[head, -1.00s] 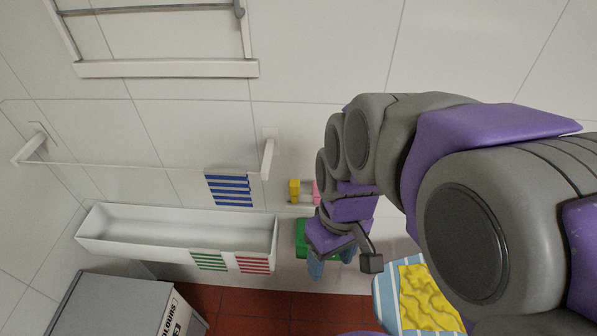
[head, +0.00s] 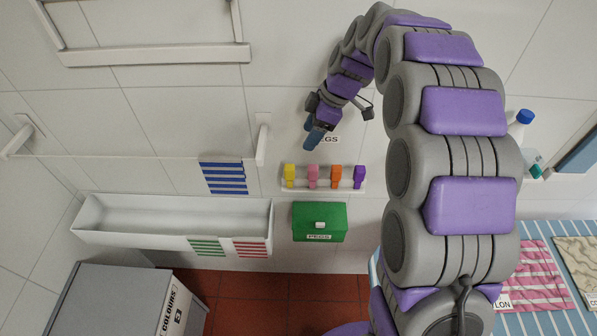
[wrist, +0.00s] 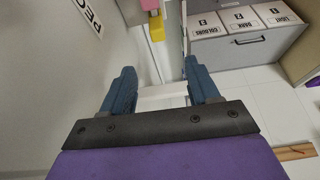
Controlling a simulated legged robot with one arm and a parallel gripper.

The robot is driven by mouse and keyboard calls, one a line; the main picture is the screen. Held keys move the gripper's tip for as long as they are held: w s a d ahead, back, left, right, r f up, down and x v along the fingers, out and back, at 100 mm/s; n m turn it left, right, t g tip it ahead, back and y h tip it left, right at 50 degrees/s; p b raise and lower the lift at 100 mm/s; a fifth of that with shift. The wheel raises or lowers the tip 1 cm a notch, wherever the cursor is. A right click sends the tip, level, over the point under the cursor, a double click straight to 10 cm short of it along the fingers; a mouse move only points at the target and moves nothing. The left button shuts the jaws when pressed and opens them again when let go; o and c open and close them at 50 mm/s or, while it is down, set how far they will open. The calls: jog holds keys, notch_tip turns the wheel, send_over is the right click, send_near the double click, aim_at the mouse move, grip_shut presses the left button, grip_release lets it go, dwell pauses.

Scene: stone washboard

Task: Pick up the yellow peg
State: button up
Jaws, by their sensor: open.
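The yellow peg (head: 290,175) stands at the left end of a small white wall rail (head: 325,187) in the head view. Beside it on the rail are a pink peg (head: 312,175), an orange peg (head: 336,175) and a purple peg (head: 360,176). My gripper (head: 313,140) is above the rail, pointing down, apart from the pegs. In the wrist view my gripper (wrist: 163,92) has its two blue fingers spread with nothing between them. The yellow peg (wrist: 157,30) shows beyond the fingertips, with a pink peg (wrist: 150,5) next to it.
A green box (head: 300,222) with a label is under the rail. A white trough (head: 100,222) with striped cloths and a bar (head: 130,158) are to the left. A grey cabinet (head: 110,300) stands below.

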aim_at(290, 166)
jog(key=b+x, duration=0.1)
jog(key=x, duration=1.1)
jog(key=shift+w+a+f, duration=0.1)
jog(key=shift+b+x, duration=0.6)
jog(key=shift+x, duration=2.1)
jog(key=shift+w, duration=0.15)
jog(key=c, duration=1)
